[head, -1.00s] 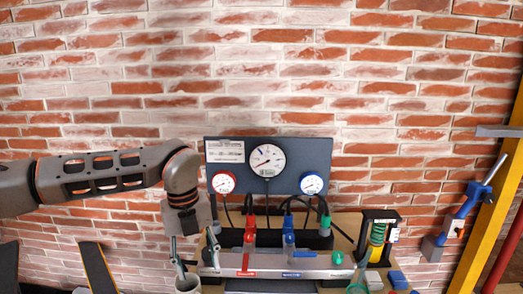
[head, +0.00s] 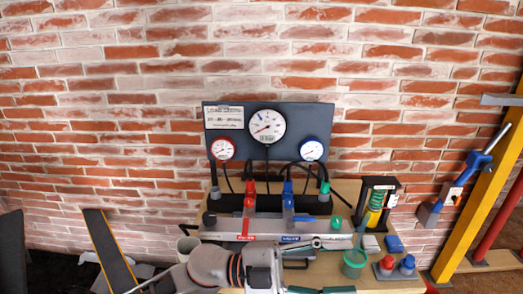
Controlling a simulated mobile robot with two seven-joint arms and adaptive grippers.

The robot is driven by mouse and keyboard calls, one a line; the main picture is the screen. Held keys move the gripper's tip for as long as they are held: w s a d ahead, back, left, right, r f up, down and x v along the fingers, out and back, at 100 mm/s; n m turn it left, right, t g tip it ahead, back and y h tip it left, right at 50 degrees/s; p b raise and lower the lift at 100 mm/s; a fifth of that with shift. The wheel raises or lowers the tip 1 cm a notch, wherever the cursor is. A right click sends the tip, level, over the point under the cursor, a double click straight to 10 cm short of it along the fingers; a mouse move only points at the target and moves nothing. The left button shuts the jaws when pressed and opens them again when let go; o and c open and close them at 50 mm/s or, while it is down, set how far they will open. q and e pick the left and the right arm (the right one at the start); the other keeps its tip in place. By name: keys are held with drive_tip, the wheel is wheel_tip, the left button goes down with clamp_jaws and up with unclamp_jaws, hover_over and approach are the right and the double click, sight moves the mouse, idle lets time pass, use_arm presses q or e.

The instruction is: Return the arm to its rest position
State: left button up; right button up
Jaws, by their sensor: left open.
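My left arm comes in along the bottom edge from the left. Its gripper (head: 335,266) is low in the head view, in front of the manifold, with the fingers spread and pointing right. Nothing shows between the fingers. A green cup (head: 355,263) stands close to the fingertips; I cannot tell whether they touch it. The silver manifold (head: 215,228) with red and blue valves lies behind the gripper. My right gripper is not in view.
A gauge panel (head: 235,145) stands behind the manifold against the brick wall. A grey cup (head: 187,247) is at the bench's left. A black frame with a spring (head: 377,203), a blue block (head: 394,243) and red and blue knobs (head: 387,263) are at right. A yellow post (head: 480,200) stands farther right.

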use_arm(q)
drive_tip(key=w+a+f+n+t, duration=0.4)
drive_tip(key=w+a+n+t, duration=0.35)
drive_tip(key=n+t, duration=0.6)
drive_tip(key=w+a+f+n+t+y, duration=0.2)
drive_tip(key=a+f+n+t+y, duration=0.4)
drive_tip(key=a+f+y, duration=0.4)
drive_tip(key=s+a+f+n+g+y, duration=0.3)
drive_tip(key=s+a+f, duration=0.4)
drive_tip(key=f, duration=0.5)
drive_tip(key=s+a+f+n+g+y, duration=0.3)
drive_tip(key=s+a+f, duration=0.5)
drive_tip(key=f, duration=0.4)
drive_tip(key=shift+a+n+y, duration=0.45)
drive_tip(key=shift+a+y, duration=0.15)
drive_tip(key=shift+a, duration=0.05)
drive_tip(key=shift+w, duration=0.1)
